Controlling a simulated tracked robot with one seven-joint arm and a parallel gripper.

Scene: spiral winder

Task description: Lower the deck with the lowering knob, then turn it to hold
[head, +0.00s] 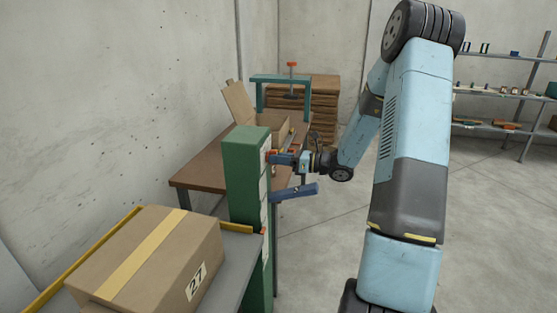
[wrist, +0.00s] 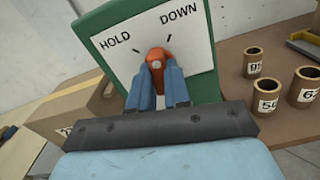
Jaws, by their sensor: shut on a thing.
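The lowering knob (wrist: 155,54) is orange-red, on a white plate (wrist: 196,45) marked HOLD at left and DOWN at right. My gripper (wrist: 157,68) is shut on it, one blue finger on each side. I cannot tell which mark the knob points to. In the head view my gripper (head: 278,159) reaches the right face of the green post (head: 246,172) near its top; the knob is small there. The grey deck (head: 232,262) at lower left bears a taped cardboard box (head: 160,255) labelled 27.
A brown table (head: 200,172) stands behind the post with an open carton (head: 240,103) on it. Several cardboard tubes (wrist: 268,95) stand on a brown top in the wrist view. A blue handle-like bar (head: 297,192) juts out below my gripper. Shelves (head: 503,92) stand at far right; the floor between is open.

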